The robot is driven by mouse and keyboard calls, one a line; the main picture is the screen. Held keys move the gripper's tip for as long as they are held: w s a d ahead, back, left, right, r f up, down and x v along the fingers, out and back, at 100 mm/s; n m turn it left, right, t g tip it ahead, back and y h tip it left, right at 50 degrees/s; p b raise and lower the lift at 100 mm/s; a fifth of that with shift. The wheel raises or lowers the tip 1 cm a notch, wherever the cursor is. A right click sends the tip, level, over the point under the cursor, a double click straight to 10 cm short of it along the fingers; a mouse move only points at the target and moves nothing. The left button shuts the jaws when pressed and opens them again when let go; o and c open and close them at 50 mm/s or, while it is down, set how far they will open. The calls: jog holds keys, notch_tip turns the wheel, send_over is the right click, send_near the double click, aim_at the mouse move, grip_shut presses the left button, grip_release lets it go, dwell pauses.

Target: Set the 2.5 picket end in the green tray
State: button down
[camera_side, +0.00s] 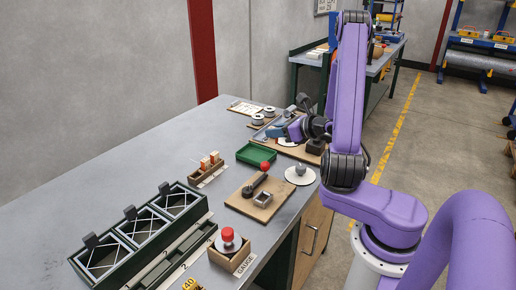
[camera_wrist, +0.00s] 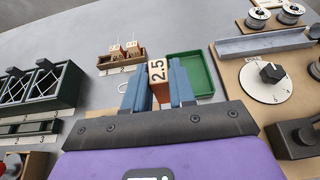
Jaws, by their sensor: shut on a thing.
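My gripper (camera_wrist: 157,88) is shut on the 2.5 picket end (camera_wrist: 158,72), an orange block with a white top face marked 2.5, held upright between its blue fingers. The green tray (camera_wrist: 208,73) lies just right of the fingers in the wrist view, and its floor looks empty. In the side view the green tray (camera_side: 243,157) sits on the bench, and my gripper (camera_side: 272,131) is behind and to the right of it. The held block is too small to make out in the side view.
A wooden rack (camera_side: 207,178) with two other orange ends stands left of the tray. A board with a red-knobbed lever (camera_side: 247,208) lies in front. A dial (camera_wrist: 265,80) and spools (camera_wrist: 260,17) stand on the right in the wrist view. A green frame fixture (camera_side: 120,262) is front left.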

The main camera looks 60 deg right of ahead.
jog(key=w+d+f, duration=0.1)
jog(key=w+f, duration=0.1)
jog(key=w, duration=0.1)
jog(key=w+d+f, duration=0.2)
jog(key=w+f, duration=0.1)
jog(key=w+d+f, duration=0.1)
jog(key=w+f, duration=0.2)
jog(key=shift+w+d+f, duration=0.15)
jog(key=shift+w+d, duration=0.25)
jog(key=shift+w+f, duration=0.2)
jog(key=shift+f, duration=0.1)
jog(key=shift+d+f, duration=0.1)
jog(key=shift+f, duration=1.35)
jog(key=shift+f, duration=0.1)
jog(key=c, duration=0.9)
grip_release()
jog(key=shift+c, duration=0.2)
